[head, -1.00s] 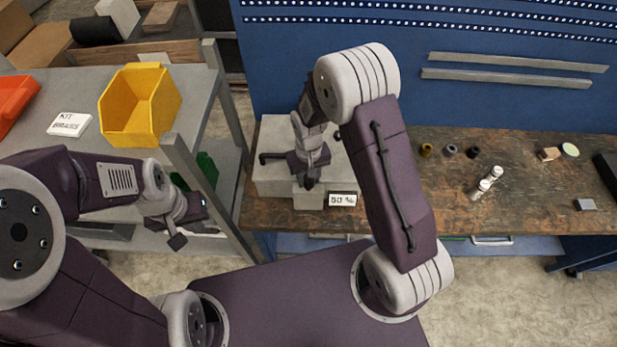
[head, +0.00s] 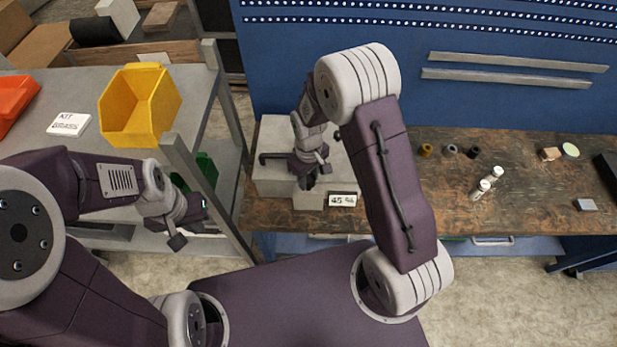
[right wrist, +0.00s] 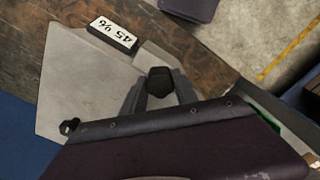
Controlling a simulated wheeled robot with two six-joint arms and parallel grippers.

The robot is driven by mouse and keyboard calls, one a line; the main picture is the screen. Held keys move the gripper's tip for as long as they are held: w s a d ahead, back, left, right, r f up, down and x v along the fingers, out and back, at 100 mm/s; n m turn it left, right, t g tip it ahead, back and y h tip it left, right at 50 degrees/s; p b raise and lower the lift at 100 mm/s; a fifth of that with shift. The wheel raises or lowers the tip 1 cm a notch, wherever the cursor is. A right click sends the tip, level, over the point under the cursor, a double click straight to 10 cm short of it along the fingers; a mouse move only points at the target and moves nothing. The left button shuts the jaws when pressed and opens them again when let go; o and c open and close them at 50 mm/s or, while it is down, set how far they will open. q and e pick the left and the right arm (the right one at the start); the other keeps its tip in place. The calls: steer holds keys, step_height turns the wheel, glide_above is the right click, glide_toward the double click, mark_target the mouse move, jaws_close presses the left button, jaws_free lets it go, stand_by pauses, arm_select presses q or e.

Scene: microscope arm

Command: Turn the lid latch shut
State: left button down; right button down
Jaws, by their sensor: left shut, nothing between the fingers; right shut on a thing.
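A pale grey box (head: 272,183) stands on the left end of the wooden bench, and it fills the left of the right wrist view (right wrist: 75,85). A small display reading 45 % (head: 342,200) sits at its front and also shows in the right wrist view (right wrist: 112,34). My left gripper (head: 177,242) is shut and empty beside the grey cart.
A yellow bin (head: 140,105) and a KIT BRASS card (head: 69,124) are on the grey cart at left. Small rings and white vials (head: 484,187) stand further right on the bench.

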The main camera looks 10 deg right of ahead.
mark_target(308, 178)
steer(key=c, duration=0.9)
jaws_free()
steer(key=shift+c, duration=0.2)
steer(key=shift+w+r, duration=0.1)
steer(key=shift+r, duration=0.3)
step_height(308, 178, up, 8)
steer(key=shift+r+b, duration=0.15)
steer(key=shift+b, duration=0.8)
